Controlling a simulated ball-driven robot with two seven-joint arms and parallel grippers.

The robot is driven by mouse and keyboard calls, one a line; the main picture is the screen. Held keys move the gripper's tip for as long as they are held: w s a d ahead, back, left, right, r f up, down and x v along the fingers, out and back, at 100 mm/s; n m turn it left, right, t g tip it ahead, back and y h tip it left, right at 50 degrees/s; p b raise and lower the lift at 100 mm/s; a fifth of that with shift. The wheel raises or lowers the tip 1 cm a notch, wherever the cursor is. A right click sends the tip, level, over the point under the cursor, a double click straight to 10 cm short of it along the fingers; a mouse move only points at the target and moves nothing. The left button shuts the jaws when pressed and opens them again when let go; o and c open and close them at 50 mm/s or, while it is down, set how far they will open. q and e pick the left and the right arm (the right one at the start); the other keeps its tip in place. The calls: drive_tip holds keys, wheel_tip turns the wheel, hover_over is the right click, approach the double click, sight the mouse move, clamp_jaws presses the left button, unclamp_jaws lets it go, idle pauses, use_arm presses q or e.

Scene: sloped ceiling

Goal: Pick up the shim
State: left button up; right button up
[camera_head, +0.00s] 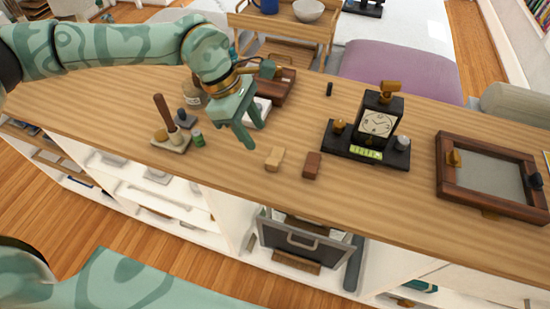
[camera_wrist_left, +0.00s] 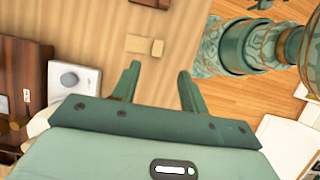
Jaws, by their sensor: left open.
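A small light tan wooden piece, which looks like the shim (camera_head: 274,158), lies flat on the wooden counter (camera_head: 230,175), near its front edge. It also shows in the left wrist view (camera_wrist_left: 144,45), just beyond my fingertips. My left gripper (camera_head: 256,134) is open and empty, pointing down above the counter, a little behind and left of the shim. In the left wrist view its two fingers (camera_wrist_left: 159,75) stand apart with bare counter between them. My right gripper is not in view.
A reddish-brown block (camera_head: 312,165) lies just right of the shim. A dark clock stand (camera_head: 365,150) and a wooden framed tray (camera_head: 445,178) are further right. A small base with an upright handle (camera_head: 171,143) and a green cylinder (camera_head: 198,139) stand left.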

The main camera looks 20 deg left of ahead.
use_arm(q)
hover_over(272, 161)
drive_tip(key=a, duration=0.2)
wheel_tip(272, 161, down, 5)
drive_tip(key=shift+s+a+r+b, duration=0.1)
drive_tip(key=shift+s+b, duration=0.05)
drive_tip(key=shift+b, duration=0.25)
drive_tip(key=shift+f, duration=0.2)
drive_tip(key=b+x, duration=0.1)
drive_tip(key=x, duration=0.4)
drive_tip(key=shift+f+b, duration=0.2)
drive_tip(key=shift+b, duration=0.1)
drive_tip(key=shift+r, duration=0.1)
clamp_jaws()
